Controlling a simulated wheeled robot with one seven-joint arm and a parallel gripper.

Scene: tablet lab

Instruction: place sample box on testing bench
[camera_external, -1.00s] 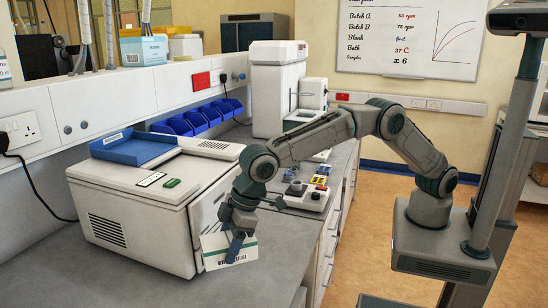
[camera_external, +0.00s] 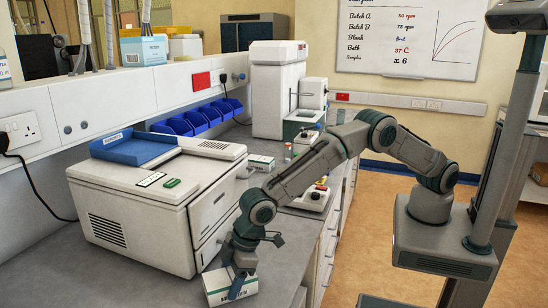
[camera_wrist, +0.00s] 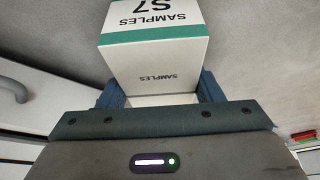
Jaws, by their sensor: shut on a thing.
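The sample box is a small white carton with a green band. It shows in the external view (camera_external: 222,289) low in front of the white machine, over the grey bench (camera_external: 120,277). In the wrist view the box (camera_wrist: 153,55) reads "SAMPLES S7". My gripper (camera_external: 238,288) points down and is shut on the box, with blue fingers on both sides of it; the fingers also show in the wrist view (camera_wrist: 160,92). The box looks at or very near the bench top; I cannot tell whether it touches. Part of the box is hidden behind my fingers.
The white machine (camera_external: 140,215) with a blue tray (camera_external: 133,147) on top stands just behind and left of the box. Another small carton (camera_external: 261,162) lies farther back on the bench. Blue bins (camera_external: 205,117) line the wall. Bare bench lies left of the box.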

